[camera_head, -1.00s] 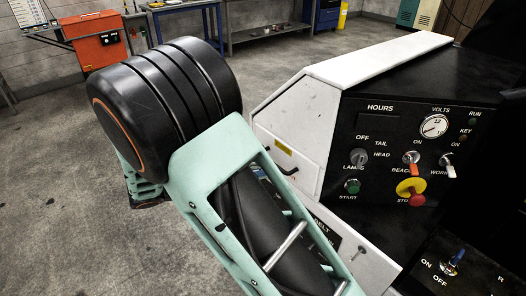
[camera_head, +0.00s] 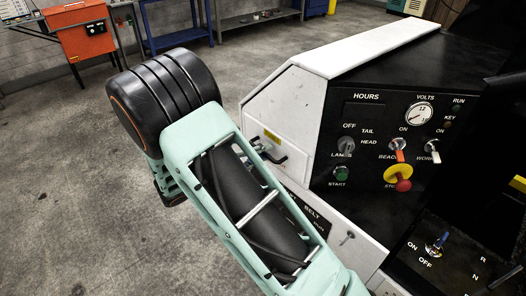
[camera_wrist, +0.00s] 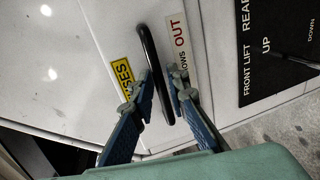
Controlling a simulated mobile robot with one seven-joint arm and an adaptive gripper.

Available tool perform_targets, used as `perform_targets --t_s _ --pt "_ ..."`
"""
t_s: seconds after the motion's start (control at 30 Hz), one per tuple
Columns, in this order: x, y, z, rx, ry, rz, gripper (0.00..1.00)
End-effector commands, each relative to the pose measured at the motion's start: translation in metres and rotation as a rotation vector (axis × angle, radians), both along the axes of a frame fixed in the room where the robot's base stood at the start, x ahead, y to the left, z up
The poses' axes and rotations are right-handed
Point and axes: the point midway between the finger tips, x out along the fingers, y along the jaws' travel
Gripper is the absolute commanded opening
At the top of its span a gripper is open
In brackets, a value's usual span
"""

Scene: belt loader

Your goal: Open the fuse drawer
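The fuse drawer front is a white panel in the side of the white cabinet, with a yellow label (camera_head: 271,135) and a black handle (camera_head: 271,155) in the head view. The drawer looks flush with the cabinet. In the wrist view, the black bar handle (camera_wrist: 153,75) runs between the two blue fingers of my gripper (camera_wrist: 160,94). The fingers stand apart on either side of the handle, and I cannot tell whether either touches it. The left finger partly covers the yellow fuses label (camera_wrist: 122,72).
A black control panel (camera_head: 365,190) with switches and a red-and-yellow stop knob (camera_head: 400,178) faces right of the drawer. A white "OUT" label (camera_wrist: 180,40) sits beside the handle. Open concrete floor (camera_head: 80,190) lies to the left. An orange cabinet (camera_head: 77,30) stands far back.

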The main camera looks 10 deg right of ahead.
Motion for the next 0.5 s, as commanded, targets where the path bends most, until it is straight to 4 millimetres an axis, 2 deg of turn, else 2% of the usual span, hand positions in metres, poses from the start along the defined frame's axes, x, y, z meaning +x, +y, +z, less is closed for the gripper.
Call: perform_targets --t_s 0.3,0.47,0.5 --pt "0.0019 -0.0033 -0.0011 0.001 0.001 0.0 0.15" --pt "0.0018 -0.0032 -0.001 0.001 0.001 0.0 0.0" --pt "0.0018 -0.0032 -0.001 0.001 0.001 0.0 0.0"
